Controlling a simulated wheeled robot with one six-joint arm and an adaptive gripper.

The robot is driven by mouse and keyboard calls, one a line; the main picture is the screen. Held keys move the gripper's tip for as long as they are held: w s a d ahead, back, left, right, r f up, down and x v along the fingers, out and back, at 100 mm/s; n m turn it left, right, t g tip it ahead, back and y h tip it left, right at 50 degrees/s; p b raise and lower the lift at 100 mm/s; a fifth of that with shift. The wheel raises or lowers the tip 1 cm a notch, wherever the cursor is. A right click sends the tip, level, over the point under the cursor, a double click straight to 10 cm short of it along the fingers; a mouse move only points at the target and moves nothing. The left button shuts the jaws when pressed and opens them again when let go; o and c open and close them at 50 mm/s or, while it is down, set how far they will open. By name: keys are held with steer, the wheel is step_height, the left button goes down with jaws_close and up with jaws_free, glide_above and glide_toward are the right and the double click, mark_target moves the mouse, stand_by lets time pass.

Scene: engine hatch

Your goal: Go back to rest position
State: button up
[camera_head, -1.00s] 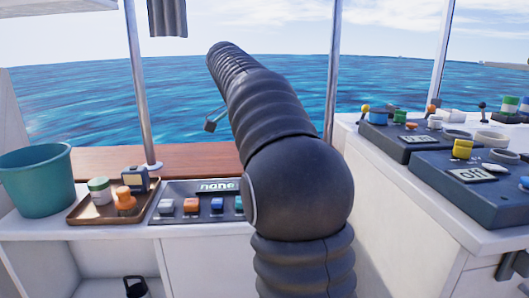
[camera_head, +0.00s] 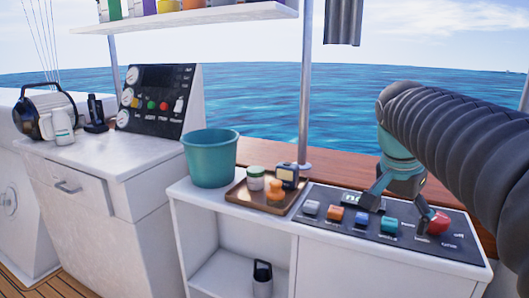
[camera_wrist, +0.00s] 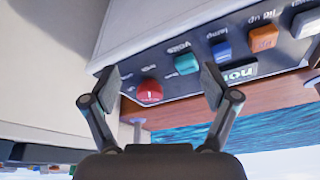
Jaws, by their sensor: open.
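My gripper (camera_head: 399,203) is at the right in the head view, hanging from my dark ribbed arm over the dark button panel (camera_head: 345,232). Its fingers are spread and nothing is between them. The panel has white, orange, blue and teal buttons and a round red button (camera_head: 438,223). One finger partly covers the panel's small display in the head view. In the wrist view my gripper (camera_wrist: 158,84) is open in front of the panel, with the red button (camera_wrist: 149,92) and teal button (camera_wrist: 187,64) showing between its fingers. I cannot tell whether it touches the panel.
A brown tray (camera_head: 240,199) holding a jar, an orange item and a small box sits left of the panel. A teal bucket (camera_head: 210,160) stands beside it. Further left is a gauge console (camera_head: 158,98). A metal post (camera_head: 305,100) rises behind the counter.

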steer(key=s+a+f+n+t+y, duration=0.2)
steer(key=s+a+f+n+t, duration=0.1)
steer(key=s+a+f+n, duration=0.7)
steer(key=s+f, duration=0.4)
steer(key=shift+f+n+y, duration=0.15)
steer(key=shift+n+y, duration=0.15)
steer(key=shift+y, duration=0.1)
